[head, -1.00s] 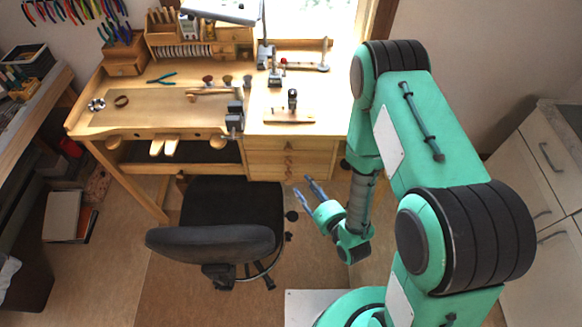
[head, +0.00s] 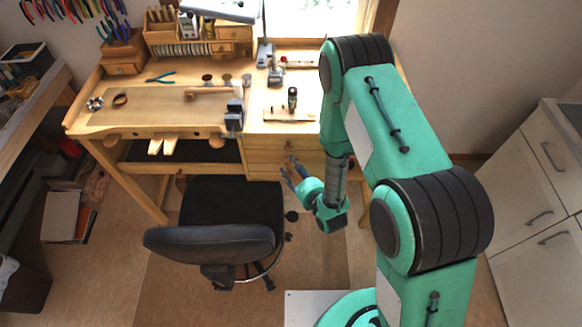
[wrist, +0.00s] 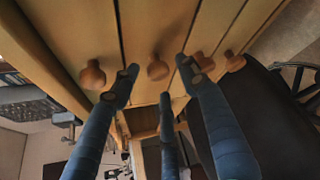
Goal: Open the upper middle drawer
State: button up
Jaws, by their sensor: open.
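The wooden drawer stack under the right part of the workbench shows in the head view, partly behind my gripper (head: 291,169). In the wrist view its drawer fronts run side by side as tilted bands, each with a round wooden knob, and they look closed. The upper middle drawer seems to be the second band from the left, with its knob (wrist: 157,70). My gripper (wrist: 158,85) is open, its blue fingers spread on either side of that knob and not closed on it. Another knob (wrist: 92,75) is just left of the fingers. I cannot tell whether the fingers touch the wood.
A black swivel chair (head: 215,240) stands left of my gripper, in front of the bench; its dark seat (wrist: 265,110) also fills the right of the wrist view. White cabinets (head: 530,195) stand at the right.

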jog(key=shift+w+a+f, duration=0.2)
jog(key=shift+w+a, duration=0.1)
jog(key=shift+w, duration=0.3)
grip_shut()
jog(key=shift+s, duration=0.1)
jog(key=shift+s+f, duration=0.1)
jog(key=shift+s, duration=0.45)
jog(key=s+b, duration=0.3)
jog(key=s, duration=1.4)
jog(key=shift+s+b, duration=0.25)
jog(key=shift+b, duration=0.1)
